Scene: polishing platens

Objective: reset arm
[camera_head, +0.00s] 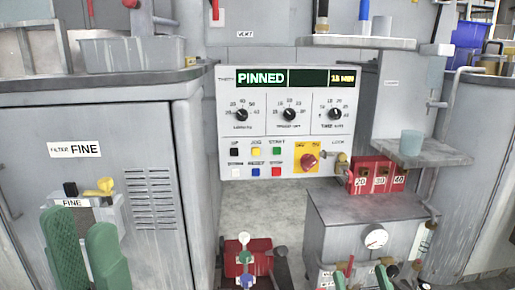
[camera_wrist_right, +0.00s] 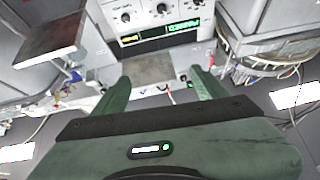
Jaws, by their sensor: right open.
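My left gripper (camera_head: 78,220) is at the lower left of the head view. Its two green fingers point up with their tips apart, and I see nothing held between them. It is in front of a small box labelled FINE (camera_head: 72,203) with a black and a yellow knob; whether they touch I cannot tell. My right gripper (camera_wrist_right: 160,80) shows in the right wrist view with its green fingers spread wide and nothing between them.
A control panel (camera_head: 285,156) reading PINNED stands at the centre back. A grey cabinet (camera_head: 70,215) labelled FILTER FINE is at left.

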